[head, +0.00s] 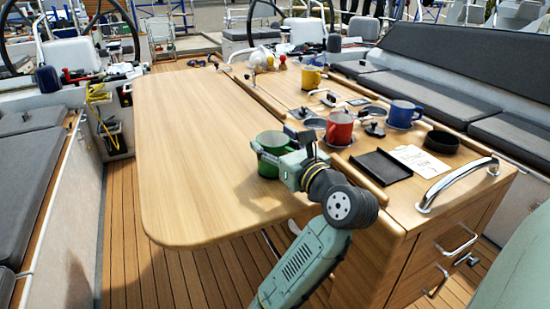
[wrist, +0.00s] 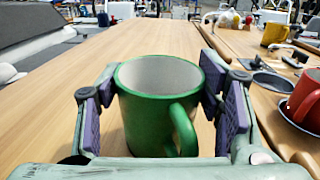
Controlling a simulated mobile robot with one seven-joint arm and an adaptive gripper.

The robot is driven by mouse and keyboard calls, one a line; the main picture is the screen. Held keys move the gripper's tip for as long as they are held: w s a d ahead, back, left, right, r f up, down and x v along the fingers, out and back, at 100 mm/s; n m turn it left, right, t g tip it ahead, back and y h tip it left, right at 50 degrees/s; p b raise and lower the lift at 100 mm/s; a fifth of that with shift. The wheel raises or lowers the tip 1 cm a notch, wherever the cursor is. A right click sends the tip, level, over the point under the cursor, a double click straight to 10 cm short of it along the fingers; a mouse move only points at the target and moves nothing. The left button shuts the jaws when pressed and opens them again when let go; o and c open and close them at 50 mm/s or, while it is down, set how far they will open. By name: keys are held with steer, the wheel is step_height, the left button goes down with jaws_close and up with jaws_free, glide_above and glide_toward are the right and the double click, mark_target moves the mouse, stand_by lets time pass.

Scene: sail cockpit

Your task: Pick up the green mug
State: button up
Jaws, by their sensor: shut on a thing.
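The green mug (head: 270,150) is near the right edge of the wooden table leaf in the head view. It is upright, with a pale inside, and it fills the middle of the wrist view (wrist: 150,115). Its handle points toward the wrist camera, a little to the right. My gripper (head: 272,157) is around the mug, with purple finger pads (wrist: 165,112) at its left and right sides, shut on it. The mug's base is partly hidden, so I cannot tell whether it touches the table.
A red mug (head: 339,128) and a blue mug (head: 402,114) stand on the table's right part, with a yellow mug (head: 311,78) farther back. A black tray (head: 381,166) and a steel handrail (head: 455,184) are at the near right. The wooden leaf (head: 190,140) is clear to the left.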

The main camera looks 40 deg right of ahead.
steer(key=shift+c, duration=0.8)
steer(key=shift+r, duration=0.1)
